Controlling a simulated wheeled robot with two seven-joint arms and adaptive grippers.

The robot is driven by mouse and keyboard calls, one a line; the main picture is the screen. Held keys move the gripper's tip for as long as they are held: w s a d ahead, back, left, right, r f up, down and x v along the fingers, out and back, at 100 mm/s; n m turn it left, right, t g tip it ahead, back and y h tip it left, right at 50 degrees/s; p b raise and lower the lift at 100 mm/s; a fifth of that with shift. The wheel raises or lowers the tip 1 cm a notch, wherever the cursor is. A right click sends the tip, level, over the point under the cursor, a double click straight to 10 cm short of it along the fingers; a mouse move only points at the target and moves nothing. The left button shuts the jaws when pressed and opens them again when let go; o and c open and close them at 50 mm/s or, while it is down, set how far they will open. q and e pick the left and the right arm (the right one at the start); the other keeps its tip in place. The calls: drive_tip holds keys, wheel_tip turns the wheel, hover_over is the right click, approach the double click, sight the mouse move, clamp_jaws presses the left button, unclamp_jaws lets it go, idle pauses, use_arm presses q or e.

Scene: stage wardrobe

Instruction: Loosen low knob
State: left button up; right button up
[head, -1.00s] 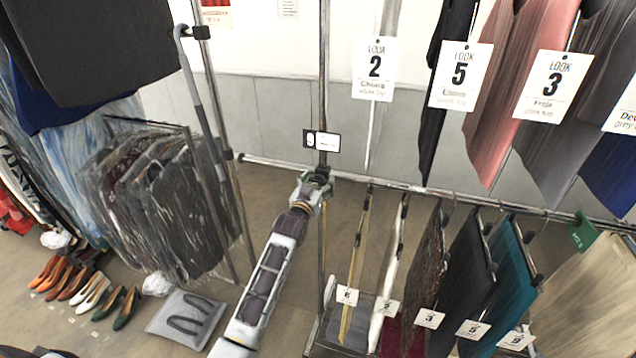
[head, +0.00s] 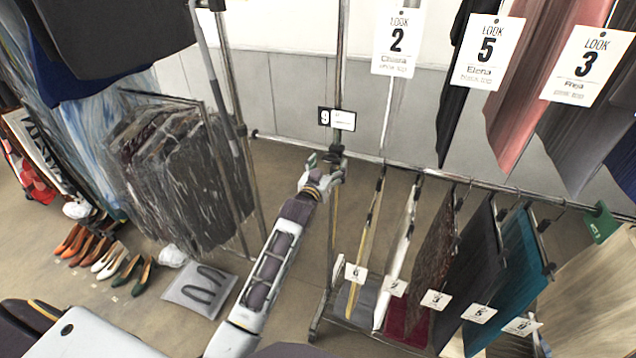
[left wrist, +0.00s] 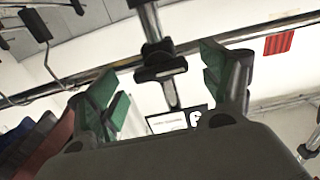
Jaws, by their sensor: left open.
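A dark knob and clamp (left wrist: 160,64) sit on an upright metal post in the left wrist view. My left gripper (left wrist: 162,88) is open, with one green-padded finger on each side of the post. The knob shows between and beyond the fingers, and I see no contact. In the head view my left gripper (head: 325,168) is at the upright post (head: 339,80), just below a black-and-white tag (head: 337,118). The gripper largely hides the knob there. My right gripper is not in view.
A horizontal rail (head: 400,168) crosses near the post, with several hanging garments such as a teal one (head: 515,270) to the right. A rack of dark patterned clothes (head: 175,170) stands left. Shoes (head: 105,260) and a grey cushion (head: 199,290) lie on the floor.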

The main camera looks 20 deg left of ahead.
use_arm(q)
drive_tip(key=s, duration=0.8)
drive_tip(key=shift+s+a, duration=0.15)
drive_tip(key=shift+s, duration=0.25)
idle(0.5)
